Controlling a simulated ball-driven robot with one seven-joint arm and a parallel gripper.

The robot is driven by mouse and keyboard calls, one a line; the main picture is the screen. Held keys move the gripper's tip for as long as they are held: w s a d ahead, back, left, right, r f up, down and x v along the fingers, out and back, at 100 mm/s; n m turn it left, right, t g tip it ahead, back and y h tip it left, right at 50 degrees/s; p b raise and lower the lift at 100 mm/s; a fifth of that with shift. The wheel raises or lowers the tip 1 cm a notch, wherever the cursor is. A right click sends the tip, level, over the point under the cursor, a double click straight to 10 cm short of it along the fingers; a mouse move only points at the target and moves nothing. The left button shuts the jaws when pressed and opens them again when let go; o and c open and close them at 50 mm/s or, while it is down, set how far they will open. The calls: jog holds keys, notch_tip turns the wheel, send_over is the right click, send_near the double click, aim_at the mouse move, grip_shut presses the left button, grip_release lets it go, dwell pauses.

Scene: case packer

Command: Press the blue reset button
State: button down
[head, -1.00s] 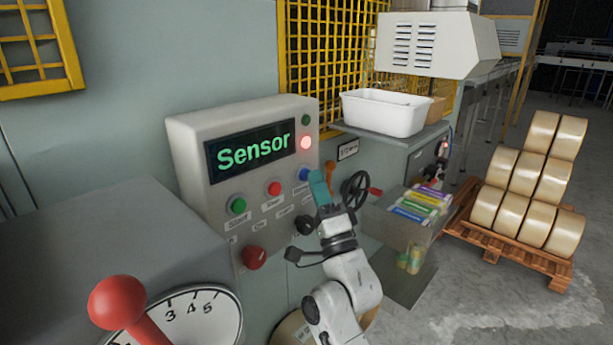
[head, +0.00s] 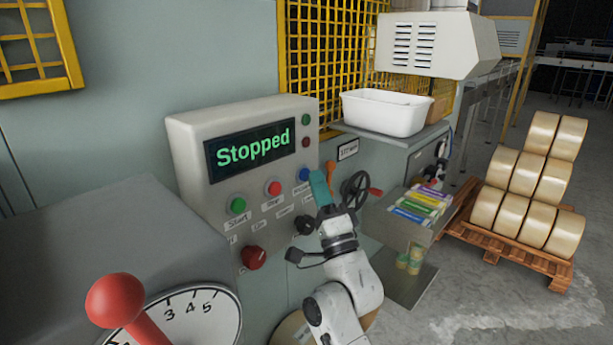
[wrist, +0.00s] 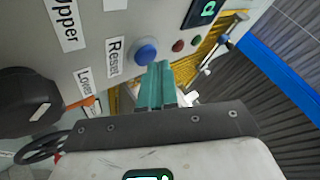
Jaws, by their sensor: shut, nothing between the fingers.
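The blue reset button (head: 304,174) is on the right of the grey control panel (head: 184,150), right of the red and green buttons. It also shows in the wrist view (wrist: 145,52), beside the "Reset" label (wrist: 114,58). My gripper (head: 318,176) has teal fingers, shut and empty, just right of the button in the head view. In the wrist view the fingertips (wrist: 160,66) are just below and right of the button. I cannot tell whether they touch it. The panel's display (head: 252,148) reads "Stopped".
A black handwheel (head: 356,190) and an orange lever (head: 331,172) are close to my gripper on the right. Below the button is a black knob (head: 305,224). A red-knobbed lever (head: 113,298) stands at the front left. A white bin (head: 388,112) sits on a shelf behind.

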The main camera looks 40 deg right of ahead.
jog(key=shift+s, duration=0.5)
jog(key=s+b, duration=0.2)
jog(key=s, duration=0.3)
jog(key=shift+d, duration=0.1)
dwell(1.0)
